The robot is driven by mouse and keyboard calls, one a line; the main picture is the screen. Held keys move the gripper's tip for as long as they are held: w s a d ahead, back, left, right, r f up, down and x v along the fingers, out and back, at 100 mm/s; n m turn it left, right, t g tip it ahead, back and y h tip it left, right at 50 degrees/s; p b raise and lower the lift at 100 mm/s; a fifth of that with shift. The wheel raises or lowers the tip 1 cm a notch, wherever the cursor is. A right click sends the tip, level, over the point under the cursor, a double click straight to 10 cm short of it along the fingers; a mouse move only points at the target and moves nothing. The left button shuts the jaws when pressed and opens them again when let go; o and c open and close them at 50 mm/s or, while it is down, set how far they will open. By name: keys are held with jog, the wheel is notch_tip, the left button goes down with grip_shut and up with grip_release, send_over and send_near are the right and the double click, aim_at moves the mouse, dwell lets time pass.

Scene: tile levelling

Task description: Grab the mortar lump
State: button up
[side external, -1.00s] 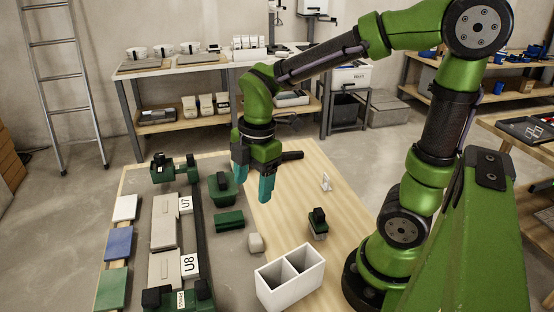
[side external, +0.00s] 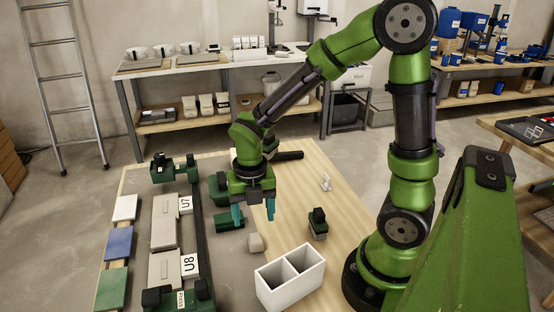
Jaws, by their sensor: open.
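The mortar lump (side external: 255,243) is a small pale grey block. It lies on the grey strip of the table, just left of the white two-compartment box. My gripper (side external: 254,217) has teal fingers that point down and are spread apart, with nothing between them. In this view it is just above and behind the lump, apart from it. The exact height over the table is hard to tell.
The white box (side external: 290,283) stands right of the lump. A green-and-grey block tool (side external: 318,224) stands to its right. A green block (side external: 223,222) lies by the left finger. Tiles in the frame marked U7 (side external: 185,204) and U8 (side external: 190,265) are at left.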

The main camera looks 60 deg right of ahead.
aim_at(255, 237)
notch_tip(255, 237, down, 8)
jog(key=shift+s, duration=0.1)
dwell(0.4)
jog(key=c, duration=1.2)
